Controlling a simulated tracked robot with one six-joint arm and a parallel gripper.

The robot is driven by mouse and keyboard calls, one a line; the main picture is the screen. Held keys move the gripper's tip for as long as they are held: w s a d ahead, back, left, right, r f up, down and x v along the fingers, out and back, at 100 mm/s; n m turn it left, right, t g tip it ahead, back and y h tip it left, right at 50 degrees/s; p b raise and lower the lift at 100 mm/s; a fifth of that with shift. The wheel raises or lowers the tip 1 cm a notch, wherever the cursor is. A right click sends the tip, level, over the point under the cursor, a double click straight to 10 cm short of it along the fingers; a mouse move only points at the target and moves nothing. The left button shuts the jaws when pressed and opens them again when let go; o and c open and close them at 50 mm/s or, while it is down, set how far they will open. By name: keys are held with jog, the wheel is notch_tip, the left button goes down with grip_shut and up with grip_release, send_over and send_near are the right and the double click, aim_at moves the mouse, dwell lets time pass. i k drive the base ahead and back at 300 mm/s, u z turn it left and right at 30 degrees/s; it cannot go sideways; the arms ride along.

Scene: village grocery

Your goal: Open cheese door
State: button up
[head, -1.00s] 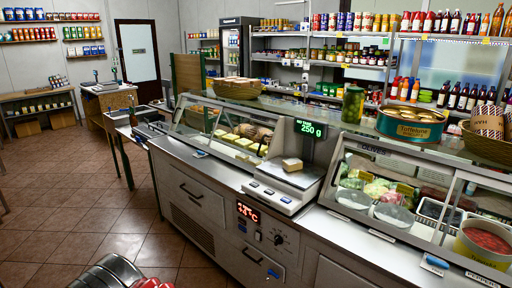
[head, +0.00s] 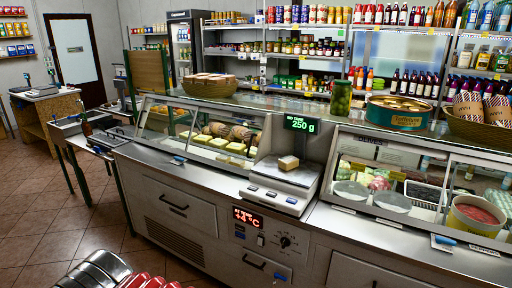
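The glass-fronted cheese case (head: 205,118) stands at the left of the counter. Pale yellow cheese blocks (head: 217,143) and darker rounded pieces (head: 240,132) show behind its slanted glass. A small blue-tipped handle or tag (head: 178,160) sits at the lower edge of the glass. The glass appears shut, though reflections make this hard to judge. Below it, a grey front panel with a dark handle (head: 173,207) is shut. My gripper is not in view.
A scale (head: 285,183) with a pale block on it stands right of the cheese case. Farther right is the olives case (head: 385,190). A jar (head: 340,97) and a tin (head: 396,112) stand on top. Tiled floor (head: 50,228) is free at left.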

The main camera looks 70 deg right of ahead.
aim_at(258, 119)
jog(key=z, duration=0.35)
jog(key=i, duration=0.55)
jog(key=z, duration=0.8)
jog(key=i, duration=0.55)
jog(key=z, duration=0.35)
